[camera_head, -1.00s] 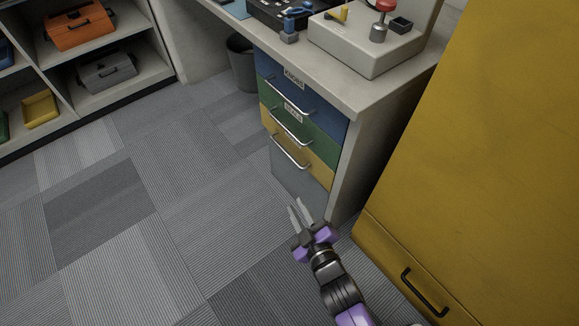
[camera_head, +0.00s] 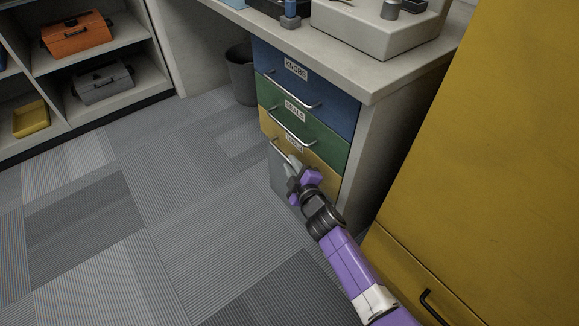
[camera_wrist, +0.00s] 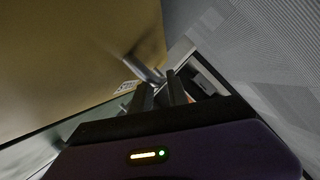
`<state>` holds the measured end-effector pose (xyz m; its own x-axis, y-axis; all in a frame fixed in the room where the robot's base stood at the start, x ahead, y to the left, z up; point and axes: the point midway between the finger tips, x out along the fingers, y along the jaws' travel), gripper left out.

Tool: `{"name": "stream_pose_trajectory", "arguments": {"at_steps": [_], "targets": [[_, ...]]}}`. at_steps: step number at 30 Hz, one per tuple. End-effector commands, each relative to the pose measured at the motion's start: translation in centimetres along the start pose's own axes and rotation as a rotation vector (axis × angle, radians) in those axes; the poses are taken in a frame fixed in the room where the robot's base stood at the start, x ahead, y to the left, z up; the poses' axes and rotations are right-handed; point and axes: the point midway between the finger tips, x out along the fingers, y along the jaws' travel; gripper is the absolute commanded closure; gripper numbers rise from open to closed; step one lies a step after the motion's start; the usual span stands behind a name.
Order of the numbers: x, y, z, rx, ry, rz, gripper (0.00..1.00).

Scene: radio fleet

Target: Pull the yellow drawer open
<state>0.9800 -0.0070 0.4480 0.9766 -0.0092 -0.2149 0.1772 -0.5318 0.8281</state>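The yellow drawer (camera_head: 323,176) is the third drawer down in the desk's drawer stack, below a blue and a green one. Its front looks flush with the stack. Its metal bar handle (camera_head: 281,152) is partly hidden by my gripper. My gripper (camera_head: 292,172) is at the yellow drawer's front, by the handle. In the wrist view the yellow front (camera_wrist: 70,60) fills the left, with the blurred handle (camera_wrist: 146,66) at the fingertips. My fingers (camera_wrist: 163,88) stand apart with a gap between them. I cannot tell whether they touch the bar.
The blue drawer (camera_head: 330,100) and green drawer (camera_head: 325,138) are above. A large yellow cabinet (camera_head: 480,130) stands close on the right. A dark bin (camera_head: 241,75) is under the desk. The carpet (camera_head: 180,220) in front and to the left is clear.

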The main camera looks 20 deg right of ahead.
Motion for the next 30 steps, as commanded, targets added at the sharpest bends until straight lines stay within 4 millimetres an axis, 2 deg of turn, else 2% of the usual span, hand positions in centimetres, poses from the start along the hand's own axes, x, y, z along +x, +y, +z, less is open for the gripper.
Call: {"name": "stream_pose_trajectory", "arguments": {"at_steps": [1,6,16,19,20,30], "targets": [[0.8,-0.3,0.2,-0.002,0.001,0.001,0.80],[2.0,-0.2,0.1,0.000,0.001,0.000,0.80],[2.3,0.0,0.0,0.001,0.000,0.000,0.80],[2.2,0.0,0.0,0.001,0.000,0.000,0.98],[2.2,0.0,0.0,0.001,0.000,0.000,1.00],[2.2,0.0,0.0,0.001,0.000,0.000,1.00]]}}
